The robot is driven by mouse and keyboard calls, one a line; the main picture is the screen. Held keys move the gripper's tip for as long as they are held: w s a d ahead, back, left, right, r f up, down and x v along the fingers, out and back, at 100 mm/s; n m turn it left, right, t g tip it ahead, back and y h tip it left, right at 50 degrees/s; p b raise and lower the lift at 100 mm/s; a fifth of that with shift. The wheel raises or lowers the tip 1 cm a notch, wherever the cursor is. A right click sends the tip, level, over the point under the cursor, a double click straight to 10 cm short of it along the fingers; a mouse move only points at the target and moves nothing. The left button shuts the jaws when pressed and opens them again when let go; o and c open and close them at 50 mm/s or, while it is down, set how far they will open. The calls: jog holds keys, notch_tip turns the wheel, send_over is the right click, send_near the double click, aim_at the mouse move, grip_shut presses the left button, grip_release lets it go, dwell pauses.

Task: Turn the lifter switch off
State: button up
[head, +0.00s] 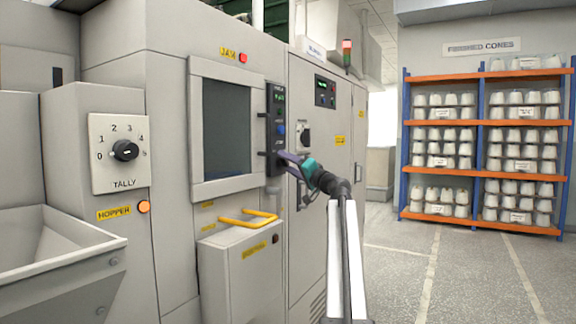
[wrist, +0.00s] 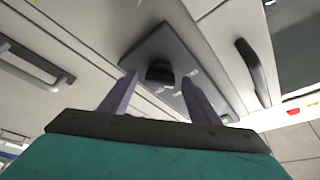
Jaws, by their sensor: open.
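My gripper (head: 285,161) is open and empty, at the lower end of a dark vertical control panel (head: 278,112) on the machine front in the head view. In the wrist view, its two purple fingers (wrist: 158,78) reach toward a dark grey plate carrying a small black knob (wrist: 159,71). The knob shows between the fingertips; I cannot tell how far off it is. White lettering by the knob is unreadable, so I cannot confirm that it is the lifter switch. A black rotary switch (head: 304,135) is on the cabinet to the right.
A TALLY dial (head: 124,150) and a lit orange HOPPER button (head: 143,207) are at left. A yellow rail (head: 248,220) juts out below the window. A dark bar handle (wrist: 253,72) is right of the plate. The floor (head: 430,265) at right is clear before the FINISHED CONES rack (head: 485,76).

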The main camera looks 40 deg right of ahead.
jog(key=d+p+v, duration=0.1)
jog(key=p+v, duration=0.1)
jog(key=v, duration=1.1)
jog(key=shift+s+a, duration=0.4)
jog(key=shift+a, duration=0.1)
dwell(0.4)
